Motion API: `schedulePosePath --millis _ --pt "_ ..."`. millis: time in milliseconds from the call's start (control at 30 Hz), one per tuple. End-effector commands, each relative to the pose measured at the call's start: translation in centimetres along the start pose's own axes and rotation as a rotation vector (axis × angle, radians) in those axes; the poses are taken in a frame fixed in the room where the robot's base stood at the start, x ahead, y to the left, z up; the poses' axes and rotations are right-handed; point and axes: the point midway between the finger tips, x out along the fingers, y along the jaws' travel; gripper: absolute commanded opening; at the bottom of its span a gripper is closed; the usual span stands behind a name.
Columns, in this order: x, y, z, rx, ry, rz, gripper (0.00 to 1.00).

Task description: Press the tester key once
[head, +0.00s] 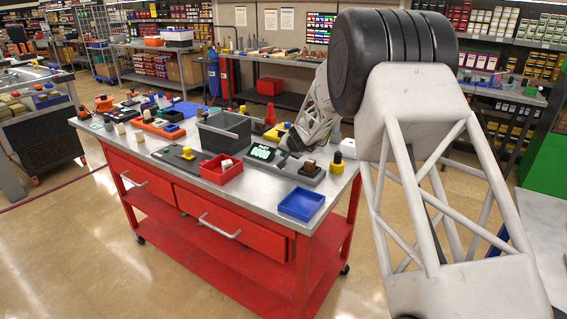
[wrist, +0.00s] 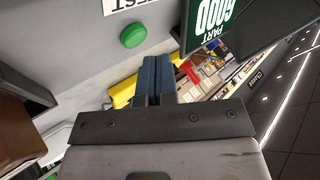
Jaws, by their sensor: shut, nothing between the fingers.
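The tester is a grey unit on the red workbench, with a lit display (head: 262,153) in the head view. In the wrist view the display (wrist: 210,17) reads "PART GOOD" in green and white, upside down. The tester key is a round green button (wrist: 133,35) on the grey face, beside a white label (wrist: 125,5) ending in "EST". My gripper (wrist: 157,62) is shut and empty, its dark blue fingertips close to the key but apart from it in the picture. Height above the face is unclear. In the head view my gripper (head: 285,152) is over the tester and hides the key.
A brown block (head: 309,165) sits on the tester's right part. A red bin (head: 221,172), a grey bin (head: 224,133) and a blue tray (head: 301,204) stand around it. A yellow-topped piece (head: 337,161) stands at the right.

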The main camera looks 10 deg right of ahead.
Motion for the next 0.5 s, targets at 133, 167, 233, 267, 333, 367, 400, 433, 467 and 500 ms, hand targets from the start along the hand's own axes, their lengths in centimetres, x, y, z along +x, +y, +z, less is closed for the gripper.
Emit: schedulePosePath --millis 133,167,233,267,333,367,400,433,467,500 --pt "0.00 0.00 0.00 0.000 0.000 0.000 0.00" --pt "0.00 0.00 0.00 0.000 0.000 0.000 0.00" --pt "-0.01 -0.01 0.00 0.000 0.000 0.000 0.00" --pt "-0.02 -0.02 -0.02 0.000 0.000 0.000 0.00" --pt "-0.11 -0.08 -0.08 -0.001 0.000 0.000 0.00" --pt "-0.17 -0.13 -0.13 -0.001 0.000 0.000 0.00" --pt "-0.27 -0.20 -0.21 -0.001 0.000 0.000 0.00" --pt "-0.37 -0.27 -0.28 -0.002 0.000 0.000 0.00" --pt "-0.48 -0.36 -0.36 -0.002 0.000 0.000 0.00" --pt "-0.65 -0.49 -0.49 -0.002 0.000 0.000 0.00"
